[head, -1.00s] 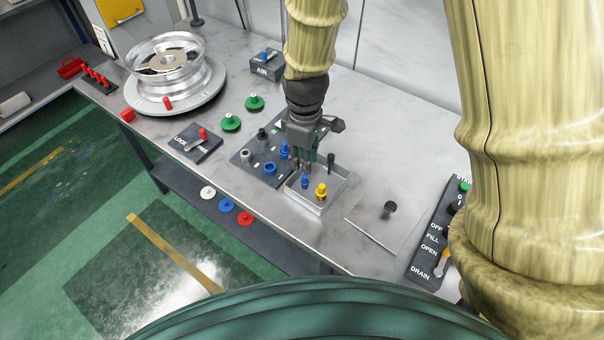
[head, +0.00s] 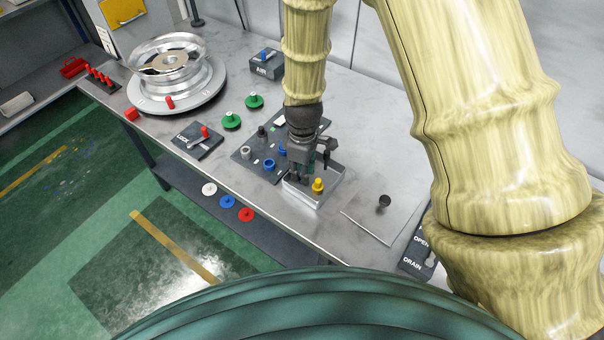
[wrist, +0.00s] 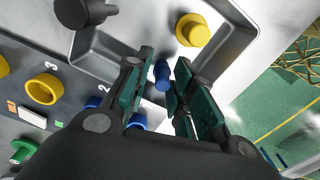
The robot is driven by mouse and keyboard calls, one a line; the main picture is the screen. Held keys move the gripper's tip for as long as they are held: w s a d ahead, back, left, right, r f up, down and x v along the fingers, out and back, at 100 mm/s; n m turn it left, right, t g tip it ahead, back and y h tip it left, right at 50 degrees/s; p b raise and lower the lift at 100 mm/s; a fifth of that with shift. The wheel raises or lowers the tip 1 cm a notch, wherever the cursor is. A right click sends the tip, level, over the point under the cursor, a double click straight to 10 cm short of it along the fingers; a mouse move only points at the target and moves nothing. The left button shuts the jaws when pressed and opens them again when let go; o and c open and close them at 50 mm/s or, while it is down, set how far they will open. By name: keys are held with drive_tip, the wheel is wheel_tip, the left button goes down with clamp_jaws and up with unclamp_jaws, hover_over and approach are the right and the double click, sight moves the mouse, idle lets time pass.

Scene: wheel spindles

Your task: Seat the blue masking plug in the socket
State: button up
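The small blue plug (wrist: 162,76) stands in the metal tray (wrist: 112,50), seen between my fingers in the wrist view. My gripper (wrist: 164,62) is open, with its green-padded fingers on either side of the plug and gaps showing. In the head view my gripper (head: 304,182) is low over the tray (head: 335,192) and hides the plug. On the dark panel beside the tray is a blue ring socket (head: 269,166), with another blue fitting (head: 283,149) behind it. Blue fittings (wrist: 137,120) show partly behind my finger in the wrist view.
A yellow socket (wrist: 45,88) is on the panel. A black knob (head: 384,202) stands right of the tray. The wheel (head: 168,62) is at the back left.

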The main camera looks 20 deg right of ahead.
drive_tip(key=shift+s+f, duration=0.1)
drive_tip(key=shift+f, duration=0.05)
drive_tip(key=shift+s, duration=0.25)
drive_tip(key=shift+w+f, duration=0.1)
drive_tip(key=shift+w, duration=0.05)
drive_tip(key=c, duration=0.4)
drive_tip(key=shift+r+b, duration=1.35)
drive_tip(key=shift+r, duration=3.7)
